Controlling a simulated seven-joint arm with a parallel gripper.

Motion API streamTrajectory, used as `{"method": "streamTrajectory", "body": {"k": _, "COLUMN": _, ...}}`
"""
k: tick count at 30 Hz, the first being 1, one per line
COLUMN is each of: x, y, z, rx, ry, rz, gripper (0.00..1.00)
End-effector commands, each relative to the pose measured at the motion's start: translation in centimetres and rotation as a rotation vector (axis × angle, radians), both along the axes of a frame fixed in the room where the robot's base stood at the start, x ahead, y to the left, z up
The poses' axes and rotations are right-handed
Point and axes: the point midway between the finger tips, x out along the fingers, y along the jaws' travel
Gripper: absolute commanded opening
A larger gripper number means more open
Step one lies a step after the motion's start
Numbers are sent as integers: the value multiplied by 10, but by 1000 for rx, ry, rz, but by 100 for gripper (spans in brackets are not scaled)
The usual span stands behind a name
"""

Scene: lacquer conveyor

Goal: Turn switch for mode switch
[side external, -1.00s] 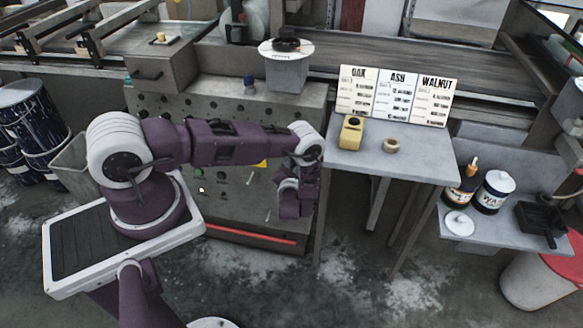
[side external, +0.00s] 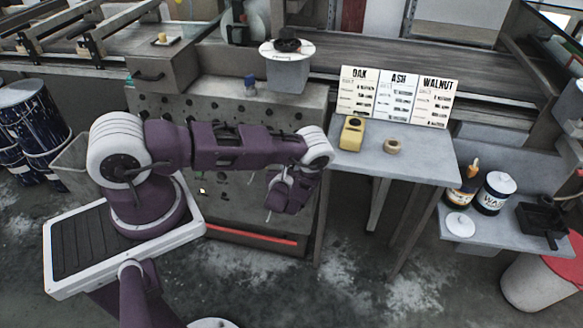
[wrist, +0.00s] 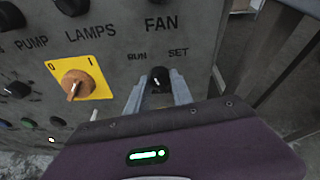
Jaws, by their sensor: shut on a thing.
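The switch (wrist: 160,76) is a small black knob on the grey panel, below the words RUN and SET in the wrist view. A small pale mark shows on its face; I cannot tell surely which way it points. My gripper (wrist: 158,84) has one grey finger on each side of the knob and is shut on it. In the side view my gripper (side external: 270,211) is at the right part of the panel front, tilted, and my arm hides the switch there.
Left of the switch is an orange rotary knob (wrist: 76,84) on a yellow plate marked 0 and I. Black knobs labelled PUMP, LAMPS and FAN sit above. Right of the panel stands a grey table (side external: 400,165) with a yellow device (side external: 351,133) and a tan ring (side external: 392,146).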

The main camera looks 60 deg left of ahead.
Motion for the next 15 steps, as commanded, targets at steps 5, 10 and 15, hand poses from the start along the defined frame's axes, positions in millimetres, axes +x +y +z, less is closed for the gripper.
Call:
{"method": "streamTrajectory", "body": {"k": 5, "x": -2, "y": 0, "z": -1, "rx": -67, "ry": -64, "rz": 19, "gripper": 0}}
{"method": "streamTrajectory", "body": {"k": 10, "x": -2, "y": 0, "z": -1, "rx": -109, "ry": -106, "rz": 29, "gripper": 0}}
{"method": "streamTrajectory", "body": {"k": 15, "x": -2, "y": 0, "z": -1, "rx": -131, "ry": -127, "rz": 35, "gripper": 0}}
